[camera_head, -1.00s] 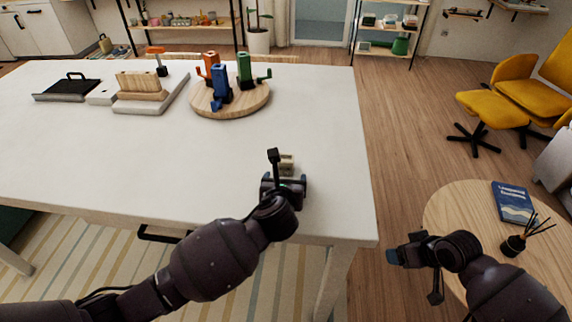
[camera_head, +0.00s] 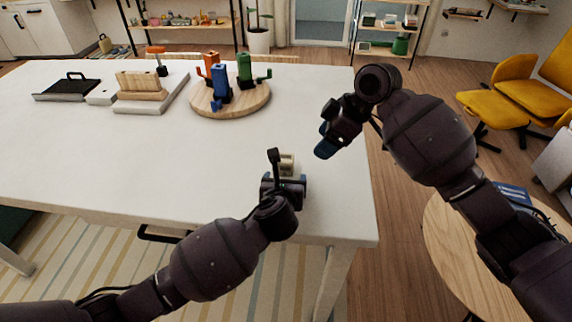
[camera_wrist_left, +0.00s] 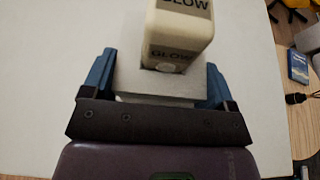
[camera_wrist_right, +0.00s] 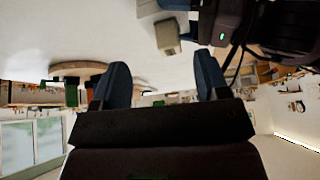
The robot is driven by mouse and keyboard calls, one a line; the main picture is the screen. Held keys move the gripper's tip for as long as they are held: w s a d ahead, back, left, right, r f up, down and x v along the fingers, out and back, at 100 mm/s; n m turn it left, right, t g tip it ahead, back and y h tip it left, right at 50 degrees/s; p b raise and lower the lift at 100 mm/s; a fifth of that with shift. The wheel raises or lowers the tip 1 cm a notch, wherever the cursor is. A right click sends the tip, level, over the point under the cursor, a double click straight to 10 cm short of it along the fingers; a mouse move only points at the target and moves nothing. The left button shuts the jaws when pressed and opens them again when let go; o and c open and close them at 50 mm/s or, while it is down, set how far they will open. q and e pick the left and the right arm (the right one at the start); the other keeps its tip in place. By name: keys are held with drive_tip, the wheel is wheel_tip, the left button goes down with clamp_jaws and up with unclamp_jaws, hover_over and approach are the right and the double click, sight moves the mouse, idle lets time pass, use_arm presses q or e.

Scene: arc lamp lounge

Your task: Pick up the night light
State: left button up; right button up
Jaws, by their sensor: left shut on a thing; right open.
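The night light (camera_wrist_left: 178,38) is a small cream block marked GLOW on a light grey base, seen close in the left wrist view. In the head view the night light (camera_head: 287,163) shows just beyond my left gripper (camera_head: 285,182), near the table's front right corner. My left gripper (camera_wrist_left: 158,85) is shut on its grey base, one blue finger on each side. My right gripper (camera_head: 328,132) is open and empty above the table's right side. In the right wrist view the space between its blue fingers (camera_wrist_right: 165,88) is empty.
The white table (camera_head: 150,155) is clear in the middle. A round wooden board (camera_head: 235,104) with orange, blue and green objects stands behind. A white tray (camera_head: 165,100) with a wooden piece is further left. A round side table (camera_head: 440,235) is at right.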

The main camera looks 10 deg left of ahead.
sight(290, 157)
drive_tip(key=shift+n, duration=0.7)
drive_tip(key=a+f, duration=0.8)
drive_tip(key=shift+a, duration=0.4)
drive_tip(key=shift+r, duration=0.1)
drive_tip(key=c, duration=1.1)
drive_tip(key=shift+r, duration=5)
use_arm(q)
drive_tip(key=o, duration=1)
